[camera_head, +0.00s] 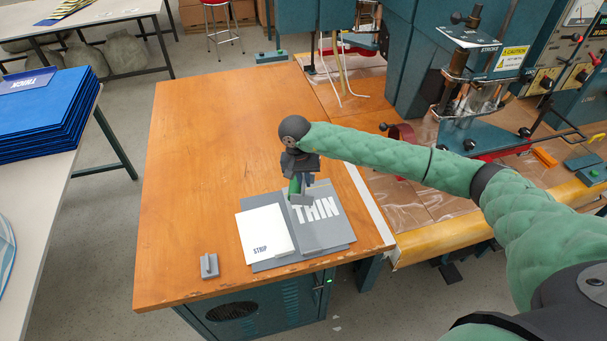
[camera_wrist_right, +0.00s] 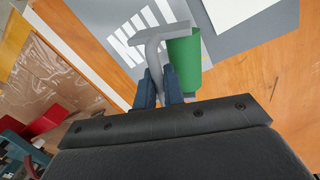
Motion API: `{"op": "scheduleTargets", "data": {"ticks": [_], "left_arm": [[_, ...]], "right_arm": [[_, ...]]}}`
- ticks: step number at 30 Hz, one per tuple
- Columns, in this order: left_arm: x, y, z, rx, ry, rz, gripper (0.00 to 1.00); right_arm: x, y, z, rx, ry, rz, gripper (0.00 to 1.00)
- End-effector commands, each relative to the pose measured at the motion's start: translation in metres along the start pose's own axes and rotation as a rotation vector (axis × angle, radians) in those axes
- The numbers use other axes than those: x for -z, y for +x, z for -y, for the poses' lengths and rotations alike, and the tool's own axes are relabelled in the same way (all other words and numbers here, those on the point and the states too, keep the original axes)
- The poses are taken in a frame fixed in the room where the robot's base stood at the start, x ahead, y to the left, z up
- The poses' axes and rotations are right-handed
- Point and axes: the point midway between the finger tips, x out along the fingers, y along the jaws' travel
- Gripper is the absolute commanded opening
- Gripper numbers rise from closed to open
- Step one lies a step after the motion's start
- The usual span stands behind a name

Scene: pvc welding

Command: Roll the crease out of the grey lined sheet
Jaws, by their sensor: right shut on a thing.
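The grey sheet (camera_head: 338,237) with the white word THIN lies on the wooden table's front right part; it also shows in the right wrist view (camera_wrist_right: 233,35). A crease cannot be made out. My right gripper (camera_head: 300,172) is over the sheet's back left part, shut on the grey handle of a roller with a green cylinder (camera_head: 294,187). In the right wrist view the blue fingers (camera_wrist_right: 160,88) clasp the handle and the green roller (camera_wrist_right: 184,62) stands beside them. Whether the roller touches the sheet cannot be told. My left gripper is not in view.
A white STRIP sheet (camera_head: 265,234) overlaps the grey area at left. A small grey block with an upright part (camera_head: 209,266) stands near the table's front left corner. The table's (camera_head: 205,165) left and back are clear. A welding machine (camera_head: 470,90) stands at right.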

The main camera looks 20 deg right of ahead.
Motion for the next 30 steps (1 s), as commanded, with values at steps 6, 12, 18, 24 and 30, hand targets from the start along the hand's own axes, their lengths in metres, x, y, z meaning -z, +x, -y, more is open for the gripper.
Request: {"op": "scheduleTargets", "data": {"ticks": [6,12,18,24,30], "left_arm": [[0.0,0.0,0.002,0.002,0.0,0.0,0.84],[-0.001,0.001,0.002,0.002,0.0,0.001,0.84],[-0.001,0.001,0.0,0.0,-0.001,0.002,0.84],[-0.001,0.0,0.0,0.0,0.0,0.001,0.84],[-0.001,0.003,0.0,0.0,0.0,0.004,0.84]], "right_arm": [[0.005,-0.021,-0.002,0.0,0.009,0.0,0.0],[0.006,-0.031,-0.003,0.0,0.014,0.001,0.0],[0.006,-0.032,-0.003,0.0,0.015,0.001,0.0],[0.006,-0.032,-0.003,0.0,0.015,0.001,0.0],[0.004,-0.03,-0.005,0.001,0.002,-0.001,0.0]]}}
